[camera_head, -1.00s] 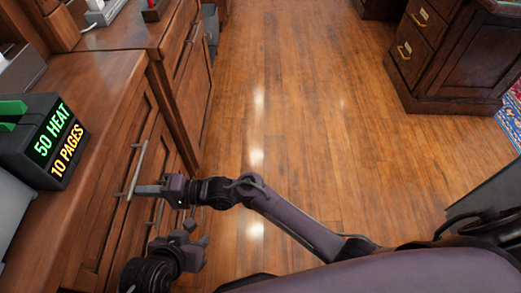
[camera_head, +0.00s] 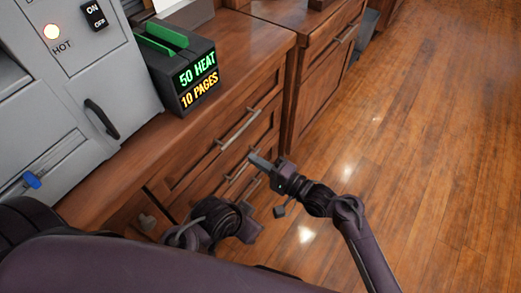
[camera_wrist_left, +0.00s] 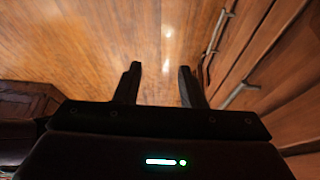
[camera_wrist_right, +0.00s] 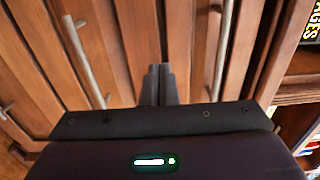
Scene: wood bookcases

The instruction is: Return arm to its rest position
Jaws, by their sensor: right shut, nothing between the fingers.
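My right gripper (camera_head: 253,159) reaches in from the right in the head view. Its fingers are together and empty, in front of the wooden drawers. In the right wrist view the closed fingers (camera_wrist_right: 158,72) point at the cabinet fronts, between upright-looking metal handles. My left gripper (camera_head: 255,229) is low in the head view, partly hidden by its own dark wrist. In the left wrist view its two fingers (camera_wrist_left: 159,75) are spread apart with nothing between them, above the wood floor.
A wooden cabinet (camera_head: 165,160) has bar handles (camera_head: 238,129) close to my right gripper. On it stand a grey machine (camera_head: 90,75) with a switch and a black box (camera_head: 185,75) reading "50 HEAT 10 PAGES". Open floor (camera_head: 440,150) lies to the right.

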